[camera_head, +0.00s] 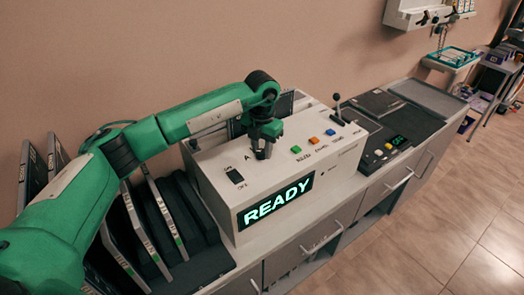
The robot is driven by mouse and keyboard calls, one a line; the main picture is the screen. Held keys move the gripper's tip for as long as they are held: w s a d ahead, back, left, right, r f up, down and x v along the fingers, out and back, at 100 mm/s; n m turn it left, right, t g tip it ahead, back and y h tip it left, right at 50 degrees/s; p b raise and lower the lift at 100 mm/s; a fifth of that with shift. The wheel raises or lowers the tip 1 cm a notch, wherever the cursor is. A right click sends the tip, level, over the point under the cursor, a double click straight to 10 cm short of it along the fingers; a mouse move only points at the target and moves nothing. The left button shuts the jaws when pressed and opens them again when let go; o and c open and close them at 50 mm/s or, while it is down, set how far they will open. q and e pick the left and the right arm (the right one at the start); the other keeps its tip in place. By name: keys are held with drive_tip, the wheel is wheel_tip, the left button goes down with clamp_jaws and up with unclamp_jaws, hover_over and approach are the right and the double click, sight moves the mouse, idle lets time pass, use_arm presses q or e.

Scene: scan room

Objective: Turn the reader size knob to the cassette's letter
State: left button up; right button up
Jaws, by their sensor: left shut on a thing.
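The reader (222,200) is a pale box on the counter, and its front display (279,204) shows READY in green. My left gripper (262,153) points down at the reader's top panel and is shut on the size knob, which its fingers hide almost entirely. I cannot read the knob's pointer. Several dark cassettes stand upright in a rack at the left. A far-left cassette (32,155) bears a letter A; other letters are too small to read. My right gripper is not in view.
The reader's top also has a black switch (235,176), a green button (295,149), an orange button (314,140), a blue button (330,132) and an upright lever (337,107). A dark device (390,148) with small buttons sits to the right. Open floor lies at lower right.

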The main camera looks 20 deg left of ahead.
sight(262, 151)
use_arm(q)
drive_tip(key=shift+n, duration=1)
drive_tip(key=shift+n+b, duration=0.3)
drive_tip(key=shift+b, duration=0.05)
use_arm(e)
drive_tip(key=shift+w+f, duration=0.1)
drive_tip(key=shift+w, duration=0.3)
use_arm(q)
drive_tip(key=o, duration=0.9)
drive_tip(key=shift+o, duration=0.3)
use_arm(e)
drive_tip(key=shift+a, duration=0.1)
use_arm(q)
drive_tip(key=shift+r, duration=0.1)
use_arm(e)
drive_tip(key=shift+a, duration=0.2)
use_arm(q)
drive_tip(key=shift+r, duration=0.3)
wheel_tip(262, 151, up, 13)
drive_tip(key=b, duration=0.2)
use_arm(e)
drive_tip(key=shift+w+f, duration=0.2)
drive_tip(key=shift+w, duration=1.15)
